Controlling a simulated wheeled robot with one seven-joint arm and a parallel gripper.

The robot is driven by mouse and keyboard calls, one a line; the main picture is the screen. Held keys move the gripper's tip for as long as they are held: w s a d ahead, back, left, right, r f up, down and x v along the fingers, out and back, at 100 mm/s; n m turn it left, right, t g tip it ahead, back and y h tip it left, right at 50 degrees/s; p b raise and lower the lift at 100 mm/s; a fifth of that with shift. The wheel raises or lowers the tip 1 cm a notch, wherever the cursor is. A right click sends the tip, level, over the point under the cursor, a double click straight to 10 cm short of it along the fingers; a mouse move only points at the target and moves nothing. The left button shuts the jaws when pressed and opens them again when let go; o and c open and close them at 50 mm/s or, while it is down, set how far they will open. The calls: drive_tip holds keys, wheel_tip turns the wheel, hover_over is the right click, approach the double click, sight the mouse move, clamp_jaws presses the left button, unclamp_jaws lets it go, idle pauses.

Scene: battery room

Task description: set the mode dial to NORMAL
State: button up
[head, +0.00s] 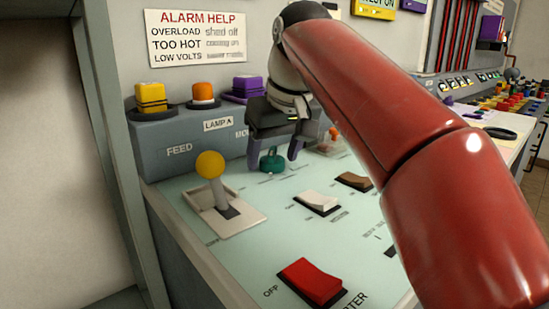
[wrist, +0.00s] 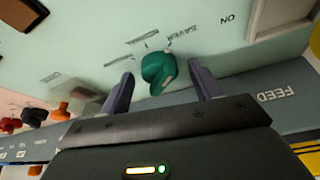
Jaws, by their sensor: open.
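The mode dial is a small teal knob (head: 272,162) on the pale green panel (head: 235,262), behind the yellow-balled lever in the head view. It also shows in the wrist view (wrist: 158,74). Several labels ring it; one reads SAVER (wrist: 196,32), while the others are too blurred to read surely. Its narrow end seems to point up and right in the wrist view, towards SAVER. My gripper (head: 274,154) is open, pointing down, with one purple-grey finger on each side of the dial. Gaps show between the fingers and the knob in the wrist view.
A lever with a yellow ball (head: 210,165) stands close left of my gripper. White (head: 318,201), brown (head: 355,181) and red (head: 312,282) rocker switches lie nearer. A raised ledge (head: 170,140) with yellow, orange and purple buttons runs behind.

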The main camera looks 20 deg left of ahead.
drive_tip(key=shift+f, duration=0.1)
drive_tip(key=c, duration=1)
drive_tip(key=shift+p, duration=0.3)
drive_tip(key=n+p, duration=0.1)
drive_tip(key=n+g+p, duration=0.1)
drive_tip(key=n, duration=0.1)
drive_tip(key=shift+w+r+y, duration=0.15)
drive_tip(key=shift+r+y, duration=0.05)
drive_tip(key=shift+y, duration=0.2)
drive_tip(key=n+g, duration=0.1)
drive_tip(key=n, duration=0.2)
drive_tip(key=shift+w+f+p, duration=0.15)
drive_tip(key=shift+p, duration=0.25)
drive_tip(key=shift+n+g, duration=0.6)
drive_tip(key=shift+n, duration=0.8)
